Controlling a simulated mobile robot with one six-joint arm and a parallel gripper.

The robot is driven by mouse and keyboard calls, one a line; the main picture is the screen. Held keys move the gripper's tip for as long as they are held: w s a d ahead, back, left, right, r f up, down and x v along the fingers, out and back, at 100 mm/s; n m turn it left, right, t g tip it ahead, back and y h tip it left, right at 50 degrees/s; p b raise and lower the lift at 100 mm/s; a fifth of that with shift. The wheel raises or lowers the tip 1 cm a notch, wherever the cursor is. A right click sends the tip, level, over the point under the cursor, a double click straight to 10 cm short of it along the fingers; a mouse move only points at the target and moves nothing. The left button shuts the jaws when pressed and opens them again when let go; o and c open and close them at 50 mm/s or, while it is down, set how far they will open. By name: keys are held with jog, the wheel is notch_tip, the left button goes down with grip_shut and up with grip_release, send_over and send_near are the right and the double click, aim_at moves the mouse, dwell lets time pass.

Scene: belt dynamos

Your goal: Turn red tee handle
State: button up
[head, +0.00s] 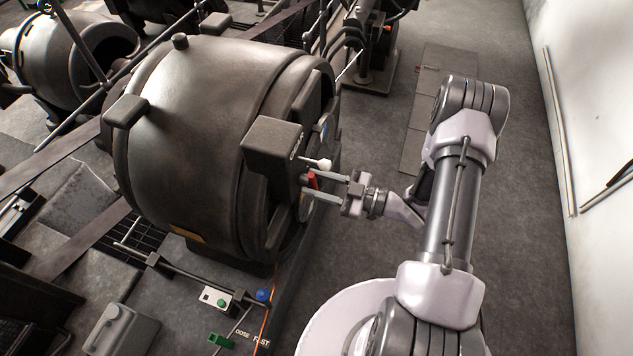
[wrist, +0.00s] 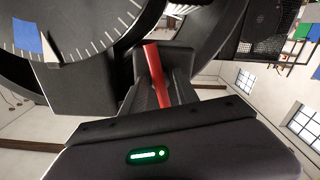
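The red tee handle (head: 313,180) sticks out from the front of the large dark dynamo drum, below a dark box. In the wrist view the red handle (wrist: 153,68) is a slightly tilted bar in front of a dark block. My gripper (head: 309,186) reaches in from the right, with its two fingers apart and the red handle between them. In the wrist view my gripper (wrist: 161,88) has one finger on each side of the bar. I cannot tell whether either finger touches it. The handle's base is partly hidden.
The dark box (head: 272,145) and a white-knobbed lever (head: 322,163) are just above the handle. A dial with white marks (wrist: 75,35) is at the upper left of the wrist view.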

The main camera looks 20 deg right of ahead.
dwell(0.3)
jog(key=p+v, duration=0.2)
jog(key=v, duration=1.5)
jog(key=shift+d+p, duration=0.15)
jog(key=shift+p, duration=0.2)
jog(key=shift+s, duration=0.1)
